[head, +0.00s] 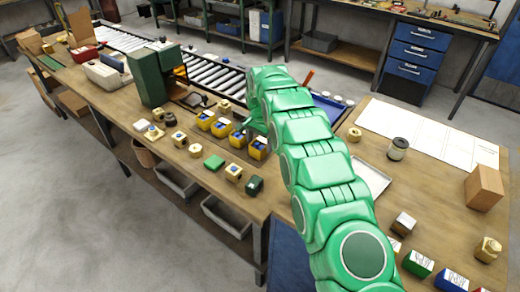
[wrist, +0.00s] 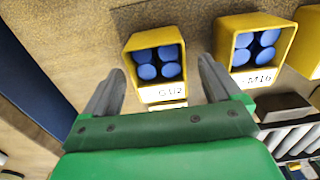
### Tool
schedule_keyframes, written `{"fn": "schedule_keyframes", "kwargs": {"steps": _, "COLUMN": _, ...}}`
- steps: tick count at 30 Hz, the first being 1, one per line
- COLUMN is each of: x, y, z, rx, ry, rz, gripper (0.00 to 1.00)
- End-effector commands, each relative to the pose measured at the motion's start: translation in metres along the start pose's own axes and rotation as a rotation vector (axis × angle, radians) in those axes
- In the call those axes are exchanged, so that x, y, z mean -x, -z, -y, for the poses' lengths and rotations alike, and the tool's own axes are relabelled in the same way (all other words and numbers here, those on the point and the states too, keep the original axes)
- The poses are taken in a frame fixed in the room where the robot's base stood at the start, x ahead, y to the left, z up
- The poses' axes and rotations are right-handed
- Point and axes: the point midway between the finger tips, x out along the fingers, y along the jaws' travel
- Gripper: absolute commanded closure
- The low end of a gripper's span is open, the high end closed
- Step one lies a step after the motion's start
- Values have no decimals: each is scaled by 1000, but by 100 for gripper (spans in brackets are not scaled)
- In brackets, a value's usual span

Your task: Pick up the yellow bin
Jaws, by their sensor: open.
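Several yellow bins stand in a row on the workbench in the head view; the nearest yellow bin (head: 259,148) is beside my green arm. In the wrist view, a yellow bin labelled G1/2 (wrist: 163,92) with blue round-ended pieces in it lies between and just ahead of the fingertips. A second yellow bin, labelled M16 (wrist: 256,79), is just right of it, close to the right finger. A third yellow bin (wrist: 306,45) is cut off at the right edge. My gripper (wrist: 161,67) is open and empty. In the head view my arm hides most of it.
A green machine (head: 150,80) and a roller conveyor (head: 205,72) are behind. A blue tray (head: 330,108) and a white sheet (head: 420,130) are right of my arm.

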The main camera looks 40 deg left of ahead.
Motion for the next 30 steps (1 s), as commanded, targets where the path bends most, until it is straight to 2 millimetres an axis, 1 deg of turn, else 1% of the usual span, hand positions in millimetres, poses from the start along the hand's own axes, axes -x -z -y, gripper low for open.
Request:
{"fn": "schedule_keyframes", "kwargs": {"steps": 1, "x": -7, "y": -1, "z": -1, "rx": 0, "ry": -3, "rz": 2, "gripper": 8}}
{"fn": "schedule_keyframes", "kwargs": {"steps": 4, "x": -14, "y": 0, "z": -2, "rx": -1, "ry": -4, "rz": 3, "gripper": 8}}
{"fn": "schedule_keyframes", "kwargs": {"steps": 10, "x": -15, "y": 0, "z": -1, "rx": -1, "ry": -2, "rz": 2, "gripper": 8}}
{"fn": "schedule_keyframes", "kwargs": {"steps": 11, "x": -15, "y": 0, "z": -1, "rx": -1, "ry": -3, "rz": 2, "gripper": 10}}
{"fn": "schedule_keyframes", "kwargs": {"steps": 21, "x": -15, "y": 0, "z": -1, "rx": -1, "ry": -2, "rz": 2, "gripper": 62}}
{"fn": "schedule_keyframes", "kwargs": {"steps": 22, "x": -15, "y": 0, "z": -1, "rx": -1, "ry": -2, "rz": 2, "gripper": 66}}
{"fn": "schedule_keyframes", "kwargs": {"steps": 30, "x": -14, "y": 0, "z": -1, "rx": -1, "ry": -2, "rz": 1, "gripper": 66}}
